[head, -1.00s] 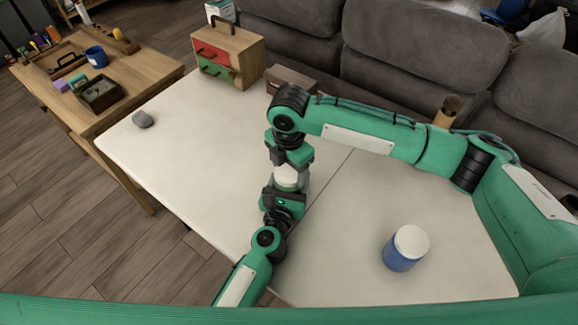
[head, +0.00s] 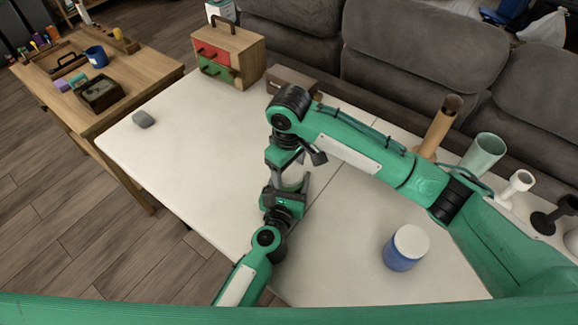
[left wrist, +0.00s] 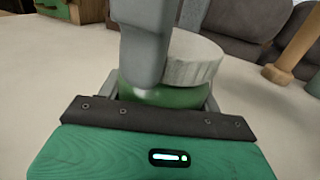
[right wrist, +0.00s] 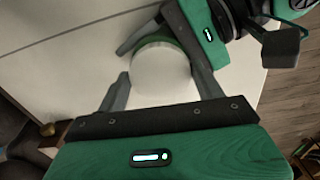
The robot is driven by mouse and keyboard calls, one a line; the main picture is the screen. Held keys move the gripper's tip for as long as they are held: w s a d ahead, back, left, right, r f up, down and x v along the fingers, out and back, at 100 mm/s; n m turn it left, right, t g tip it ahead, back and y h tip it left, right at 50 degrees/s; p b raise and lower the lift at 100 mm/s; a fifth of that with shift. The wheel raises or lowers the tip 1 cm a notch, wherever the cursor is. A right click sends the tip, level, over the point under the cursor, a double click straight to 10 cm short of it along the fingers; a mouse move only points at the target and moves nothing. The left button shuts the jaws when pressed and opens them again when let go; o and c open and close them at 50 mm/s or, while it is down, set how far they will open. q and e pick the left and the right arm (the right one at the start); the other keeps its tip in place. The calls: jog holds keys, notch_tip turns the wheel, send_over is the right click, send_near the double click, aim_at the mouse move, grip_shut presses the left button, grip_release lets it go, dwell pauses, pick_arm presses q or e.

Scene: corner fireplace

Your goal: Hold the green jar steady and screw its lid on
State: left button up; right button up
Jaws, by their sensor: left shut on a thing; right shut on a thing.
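The green jar (left wrist: 160,97) is upright over the white table, between the fingers of my left gripper (head: 288,192), which is shut on it. The white lid (left wrist: 196,60) is on top of the jar; any small gap beneath it is hard to judge. My right gripper (right wrist: 160,82) comes from above and is shut on the lid, whose round top (right wrist: 162,76) shows between its fingers. One right finger hides part of the lid and jar in the left wrist view. In the head view the lid (head: 292,178) is partly covered by my right gripper.
A blue jar with a white lid (head: 405,250) stands at the table's right front. A grey object (head: 143,119) lies at the left edge. A small drawer cabinet (head: 228,55) stands at the back. A brown tube (head: 440,125) and a pale green cup (head: 483,152) stand at the right back.

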jog(key=o, duration=1.1)
jog(key=shift+r, duration=2.3)
jog(key=shift+c, duration=0.5)
jog(key=n, duration=0.3)
jog(key=r+n, duration=0.1)
jog(key=shift+a, duration=0.3)
jog(key=n, duration=0.3)
jog(key=r+n, duration=0.1)
jog(key=n, duration=0.1)
jog(key=shift+r+n, duration=0.1)
jog(key=shift+n, duration=0.3)
jog(key=n, duration=0.4)
jog(key=shift+r+n, duration=0.35)
jog(key=shift+n, duration=0.05)
jog(key=n, duration=0.4)
jog(key=shift+d+r, duration=0.25)
jog(key=shift+d, duration=0.05)
